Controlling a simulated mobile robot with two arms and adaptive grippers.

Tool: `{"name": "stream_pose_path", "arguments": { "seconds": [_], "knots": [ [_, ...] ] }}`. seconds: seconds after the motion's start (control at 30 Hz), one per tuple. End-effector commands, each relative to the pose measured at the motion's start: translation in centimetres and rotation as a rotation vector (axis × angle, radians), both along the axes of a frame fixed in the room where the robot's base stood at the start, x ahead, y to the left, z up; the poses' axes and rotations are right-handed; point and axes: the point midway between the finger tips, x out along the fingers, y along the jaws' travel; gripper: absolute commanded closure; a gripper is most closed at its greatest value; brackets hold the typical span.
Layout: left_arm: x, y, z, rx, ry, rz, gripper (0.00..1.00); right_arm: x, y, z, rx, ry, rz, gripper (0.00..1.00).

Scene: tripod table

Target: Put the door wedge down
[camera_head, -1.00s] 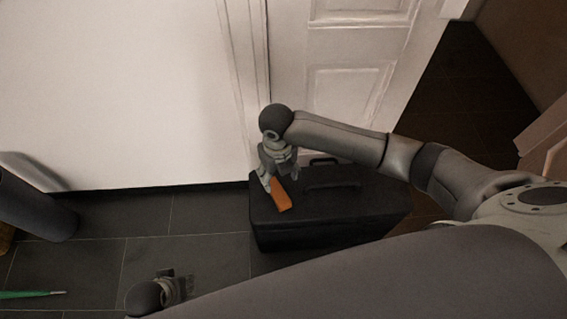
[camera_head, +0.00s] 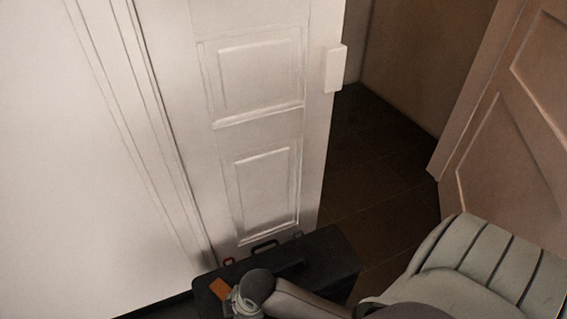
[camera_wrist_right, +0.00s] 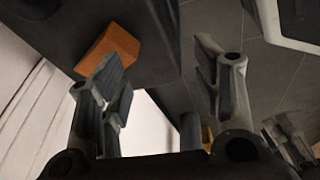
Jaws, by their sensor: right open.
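The orange door wedge (camera_head: 219,288) lies on top of the black case (camera_head: 328,262), near its left end. The wedge also shows in the right wrist view (camera_wrist_right: 112,48) against the dark case top. My right gripper (camera_wrist_right: 160,68) is open, with nothing between its fingers. One finger overlaps the wedge's edge in that view; I cannot tell if they touch. In the head view my right gripper is at the bottom, right beside the wedge, and partly hidden by its own arm. What looks like my left gripper (camera_wrist_right: 287,138) shows at the wrist view's lower right, its opening unclear.
A white panelled door (camera_head: 262,75) stands behind the case. A brown door (camera_head: 520,140) stands at the right, with dark tiled floor (camera_head: 375,170) between them. The case has a black handle (camera_head: 265,246) and a small red part (camera_head: 229,261) at its back edge.

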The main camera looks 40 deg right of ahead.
Motion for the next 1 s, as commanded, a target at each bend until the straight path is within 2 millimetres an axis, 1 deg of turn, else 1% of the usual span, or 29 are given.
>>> {"name": "stream_pose_path", "arguments": {
  "seconds": [0.03,0.1,0.2,0.3,0.4,0.53,0.87,1.0],
  "knots": [
    [0.0,0.0,0.0,0.000,0.000,0.000,0.60,-1.4,-0.9,-0.8,0.019,0.028,-0.144,0.42],
    [0.0,0.0,0.0,0.000,0.000,0.000,0.60,-2.8,-2.6,-1.6,0.036,0.052,-0.349,0.42],
    [0.0,0.0,0.0,0.000,0.000,0.000,0.60,-4.9,-4.9,-2.6,0.049,0.078,-0.600,0.42],
    [0.0,0.0,0.0,0.000,-0.001,0.001,0.60,-6.6,-6.8,-3.2,0.054,0.091,-0.785,0.42],
    [0.0,0.0,0.0,0.000,-0.001,0.001,0.60,-7.7,-8.0,-3.6,0.055,0.097,-0.895,0.42],
    [0.0,0.0,0.0,0.000,-0.001,0.001,0.60,-8.1,-8.6,-3.7,0.056,0.096,-0.947,0.42],
    [-0.2,0.1,-0.1,0.001,0.003,0.002,0.60,-8.2,-8.6,-3.8,0.055,0.099,-0.944,0.42],
    [-0.7,0.2,-1.1,0.003,0.019,-0.001,0.60,-8.8,-8.6,-4.8,0.045,0.114,-0.942,0.42]
  ]
}}
